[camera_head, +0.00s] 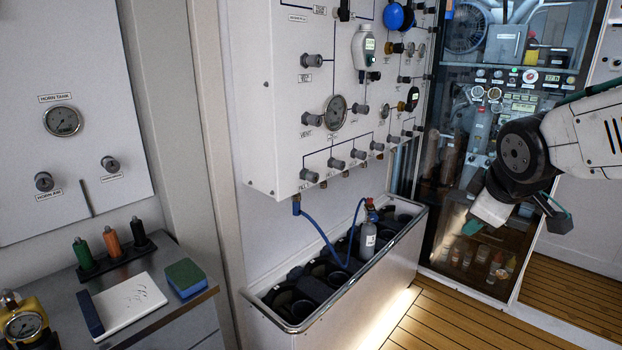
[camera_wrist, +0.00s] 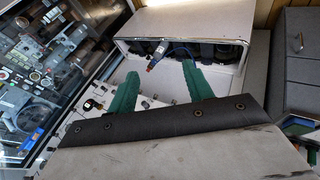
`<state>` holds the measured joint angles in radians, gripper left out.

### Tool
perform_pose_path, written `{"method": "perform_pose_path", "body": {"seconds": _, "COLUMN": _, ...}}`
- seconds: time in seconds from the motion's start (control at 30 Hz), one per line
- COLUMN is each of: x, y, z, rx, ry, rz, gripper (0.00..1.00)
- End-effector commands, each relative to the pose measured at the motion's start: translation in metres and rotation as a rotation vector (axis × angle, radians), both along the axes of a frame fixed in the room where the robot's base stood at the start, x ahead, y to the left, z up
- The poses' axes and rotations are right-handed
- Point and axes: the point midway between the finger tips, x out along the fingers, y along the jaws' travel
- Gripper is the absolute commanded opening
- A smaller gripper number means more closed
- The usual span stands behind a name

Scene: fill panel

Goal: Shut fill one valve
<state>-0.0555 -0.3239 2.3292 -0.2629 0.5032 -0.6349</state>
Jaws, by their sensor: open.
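The white fill panel (camera_head: 290,110) stands in the middle of the head view, with several grey valve knobs on it. The bottom row includes a knob at its left end (camera_head: 308,175) and others to the right (camera_head: 335,163). Their labels are too small to read, so I cannot tell which is fill one. My gripper (camera_head: 472,228) is at the right, in front of the glass cabinet and apart from the panel. In the wrist view its two green fingers (camera_wrist: 160,70) are spread and empty.
Below the panel stands a trough (camera_head: 345,305) with dark round holders and one grey bottle (camera_head: 368,240) on a blue hose (camera_head: 318,228). A glass cabinet (camera_head: 465,165) stands right of the panel. A counter (camera_head: 190,318) is at lower left. Wooden floor (camera_head: 430,325) is clear at lower right.

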Motion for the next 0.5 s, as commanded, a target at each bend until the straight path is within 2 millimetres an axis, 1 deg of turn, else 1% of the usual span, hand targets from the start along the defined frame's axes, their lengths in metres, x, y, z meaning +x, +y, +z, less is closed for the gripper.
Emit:
{"method": "perform_pose_path", "body": {"seconds": 0.03, "x": 0.037, "y": 0.009, "z": -0.002, "rx": -0.074, "ry": -0.055, "rz": 0.121, "gripper": 0.51}}
{"method": "perform_pose_path", "body": {"seconds": 0.07, "x": 0.058, "y": 0.015, "z": 0.000, "rx": -0.120, "ry": -0.095, "rz": 0.197, "gripper": 0.51}}
{"method": "perform_pose_path", "body": {"seconds": 0.1, "x": 0.085, "y": 0.025, "z": 0.000, "rx": -0.185, "ry": -0.150, "rz": 0.298, "gripper": 0.51}}
{"method": "perform_pose_path", "body": {"seconds": 0.17, "x": 0.123, "y": 0.042, "z": 0.000, "rx": -0.282, "ry": -0.235, "rz": 0.446, "gripper": 0.51}}
{"method": "perform_pose_path", "body": {"seconds": 0.2, "x": 0.146, "y": 0.055, "z": -0.002, "rx": -0.348, "ry": -0.292, "rz": 0.544, "gripper": 0.51}}
{"method": "perform_pose_path", "body": {"seconds": 0.27, "x": 0.179, "y": 0.076, "z": -0.005, "rx": -0.444, "ry": -0.385, "rz": 0.684, "gripper": 0.51}}
{"method": "perform_pose_path", "body": {"seconds": 0.3, "x": 0.198, "y": 0.092, "z": -0.009, "rx": -0.510, "ry": -0.448, "rz": 0.774, "gripper": 0.51}}
{"method": "perform_pose_path", "body": {"seconds": 0.37, "x": 0.224, "y": 0.117, "z": -0.016, "rx": -0.608, "ry": -0.550, "rz": 0.908, "gripper": 0.51}}
{"method": "perform_pose_path", "body": {"seconds": 0.4, "x": 0.239, "y": 0.134, "z": -0.022, "rx": -0.672, "ry": -0.620, "rz": 0.992, "gripper": 0.51}}
{"method": "perform_pose_path", "body": {"seconds": 0.47, "x": 0.256, "y": 0.160, "z": -0.032, "rx": -0.763, "ry": -0.730, "rz": 1.107, "gripper": 0.51}}
{"method": "perform_pose_path", "body": {"seconds": 0.5, "x": 0.264, "y": 0.177, "z": -0.040, "rx": -0.819, "ry": -0.803, "rz": 1.172, "gripper": 0.51}}
